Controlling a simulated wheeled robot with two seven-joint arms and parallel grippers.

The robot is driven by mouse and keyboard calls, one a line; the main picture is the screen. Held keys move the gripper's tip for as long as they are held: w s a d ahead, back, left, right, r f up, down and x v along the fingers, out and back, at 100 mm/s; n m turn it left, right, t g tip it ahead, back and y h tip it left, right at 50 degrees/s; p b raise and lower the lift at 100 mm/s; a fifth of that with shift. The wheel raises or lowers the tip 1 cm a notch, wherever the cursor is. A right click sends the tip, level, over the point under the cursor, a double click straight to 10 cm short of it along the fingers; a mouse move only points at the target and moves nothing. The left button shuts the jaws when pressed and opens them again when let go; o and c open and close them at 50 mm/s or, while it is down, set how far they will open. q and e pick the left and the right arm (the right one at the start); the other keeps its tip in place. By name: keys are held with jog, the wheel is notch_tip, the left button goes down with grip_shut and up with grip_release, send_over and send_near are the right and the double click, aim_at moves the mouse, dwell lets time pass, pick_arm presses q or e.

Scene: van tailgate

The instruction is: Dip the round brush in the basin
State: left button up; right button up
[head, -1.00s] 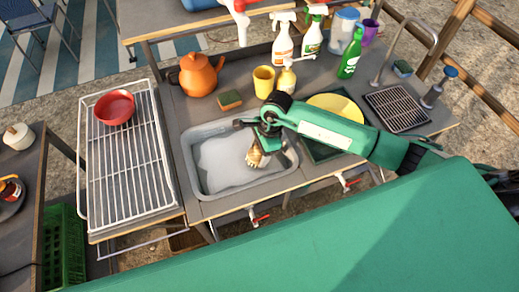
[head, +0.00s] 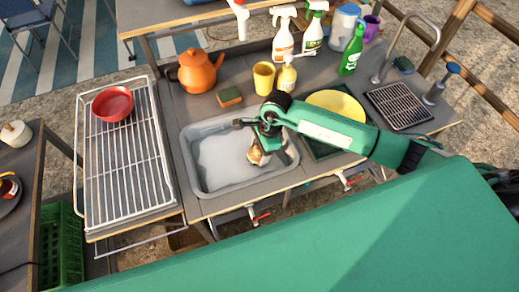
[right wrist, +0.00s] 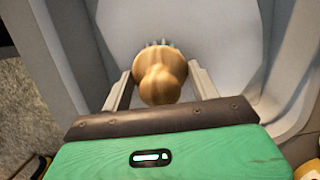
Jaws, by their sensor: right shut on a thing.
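The grey basin (head: 190,168) is set in the counter and holds pale, whitish water. My right gripper (head: 262,150) is over the right part of the basin, pointing down. It is shut on the round brush (head: 255,156), which has a wooden knob handle. In the right wrist view the brush (right wrist: 162,76) sits between the two fingers (right wrist: 160,88), with dark bristles just showing beyond the knob. Whether the bristles touch the water is hidden by the knob and gripper. My left gripper is not in view.
A wire rack with a red bowl (head: 113,103) stands left of the basin. Behind it are an orange teapot (head: 197,73), a sponge (head: 229,97), a yellow cup (head: 263,77) and several bottles. A yellow plate (head: 337,107) lies right of the basin.

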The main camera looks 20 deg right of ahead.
jog(key=shift+r, duration=0.15)
dwell(0.3)
jog(key=p+v, duration=0.1)
jog(key=v, duration=0.1)
jog(key=a+p+v, duration=0.1)
jog(key=v, duration=0.1)
jog(key=p+v, duration=0.1)
jog(key=v, duration=0.1)
jog(key=shift+a+r, duration=0.25)
jog(key=shift+r, duration=0.1)
jog(key=shift+a+p+v, duration=0.2)
jog(key=shift+p+v, duration=0.2)
jog(key=shift+v, duration=0.5)
jog(key=shift+a+p+v, duration=0.25)
jog(key=shift+p+v, duration=0.2)
jog(key=shift+v, duration=0.5)
jog(key=shift+a+p+v, duration=0.2)
jog(key=shift+p+v, duration=0.2)
jog(key=shift+v, duration=0.5)
